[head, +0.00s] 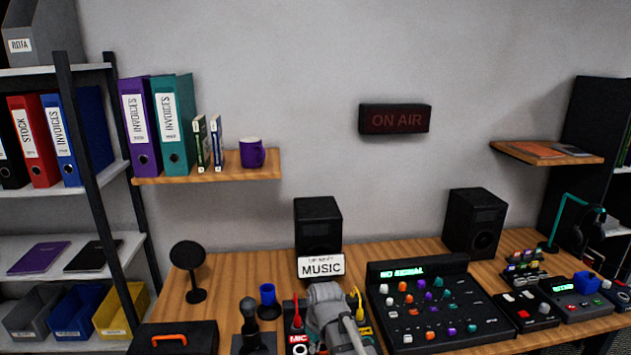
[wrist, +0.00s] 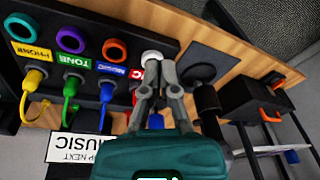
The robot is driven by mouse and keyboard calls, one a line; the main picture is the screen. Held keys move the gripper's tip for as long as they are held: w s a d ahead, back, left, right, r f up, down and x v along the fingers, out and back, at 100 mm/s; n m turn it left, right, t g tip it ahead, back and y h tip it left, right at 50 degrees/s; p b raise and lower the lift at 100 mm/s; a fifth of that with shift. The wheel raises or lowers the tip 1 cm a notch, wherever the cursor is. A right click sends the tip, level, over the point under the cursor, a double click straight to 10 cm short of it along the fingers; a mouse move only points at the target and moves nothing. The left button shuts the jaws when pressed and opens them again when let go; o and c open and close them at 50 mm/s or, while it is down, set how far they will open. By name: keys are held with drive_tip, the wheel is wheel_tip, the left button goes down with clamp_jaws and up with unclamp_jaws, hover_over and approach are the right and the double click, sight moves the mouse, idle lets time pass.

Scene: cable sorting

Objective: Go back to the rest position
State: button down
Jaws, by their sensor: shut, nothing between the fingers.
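My gripper (wrist: 159,72) shows in the wrist view with its two grey fingers together and nothing between them. Its tips appear over the cable panel (wrist: 120,15), close to a white ring (wrist: 153,57) beside the red MIC label; I cannot tell whether they touch. The panel also has teal (wrist: 23,25), purple (wrist: 72,39) and orange (wrist: 114,52) rings. Yellow (wrist: 34,78), green (wrist: 70,88) and blue (wrist: 107,91) plugs with cables sit near their matching labels. In the head view, my grey arm covers most of the panel and hides my fingertips.
A MUSIC sign (head: 321,267) and a speaker (head: 318,226) stand behind my arm. The mixer (head: 440,310) is close on the right. A blue cup (head: 268,296), a black upright handle (head: 249,315) and a round-headed stand (head: 188,255) are on the left.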

drive_tip(key=s+d+r+m+p, duration=0.1)
drive_tip(key=s+d+m, duration=0.2)
drive_tip(key=d, duration=0.5)
drive_tip(key=s+d+r+m+h+p, duration=0.1)
drive_tip(key=s+d+m, duration=0.2)
drive_tip(key=d, duration=0.6)
drive_tip(key=shift+s+m+g, duration=0.4)
drive_tip(key=shift+s, duration=0.8)
drive_tip(key=shift+d+r, duration=0.1)
